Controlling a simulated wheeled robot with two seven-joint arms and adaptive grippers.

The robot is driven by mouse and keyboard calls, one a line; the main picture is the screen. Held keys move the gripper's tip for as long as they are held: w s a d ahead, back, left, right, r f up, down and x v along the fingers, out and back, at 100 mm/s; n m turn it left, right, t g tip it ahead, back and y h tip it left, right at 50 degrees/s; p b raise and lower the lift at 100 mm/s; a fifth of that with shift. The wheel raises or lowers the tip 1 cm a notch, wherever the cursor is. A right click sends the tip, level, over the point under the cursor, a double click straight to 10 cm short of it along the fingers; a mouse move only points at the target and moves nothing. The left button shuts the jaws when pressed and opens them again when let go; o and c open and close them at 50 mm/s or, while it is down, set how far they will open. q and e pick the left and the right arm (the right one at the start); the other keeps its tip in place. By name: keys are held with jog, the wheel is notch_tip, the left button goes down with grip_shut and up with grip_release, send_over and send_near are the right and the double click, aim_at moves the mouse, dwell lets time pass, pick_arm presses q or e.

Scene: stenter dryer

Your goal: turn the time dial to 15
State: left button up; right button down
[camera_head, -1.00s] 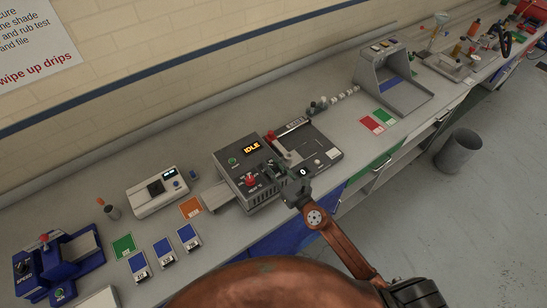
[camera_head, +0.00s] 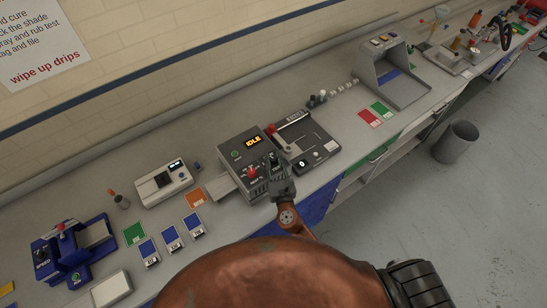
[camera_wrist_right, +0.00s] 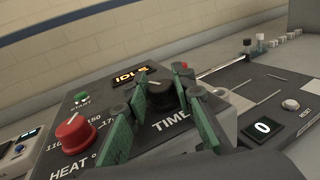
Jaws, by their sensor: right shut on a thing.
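The stenter dryer (camera_head: 245,160) is a dark grey box on the bench, with a lit "IDLE" display and a sloped control face. The black time dial (camera_wrist_right: 158,88) sits above the "TIME" label in the right wrist view. My right gripper (camera_head: 274,168) is over the control face, and its green-padded fingers (camera_wrist_right: 162,92) close around the dial from both sides. They hide part of the dial and its scale, so its setting cannot be read. My left gripper is not in view.
The red heat knob (camera_wrist_right: 74,134) is left of the fingers, and the green start button (camera_wrist_right: 81,97) lies behind it. Coloured cards (camera_head: 171,238) lie front left.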

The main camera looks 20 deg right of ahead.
jog(key=c, duration=1.6)
grip_release()
jog(key=shift+s, duration=0.1)
jog(key=s, duration=1.1)
jog(key=shift+s+a, duration=0.25)
jog(key=shift+s, duration=0.15)
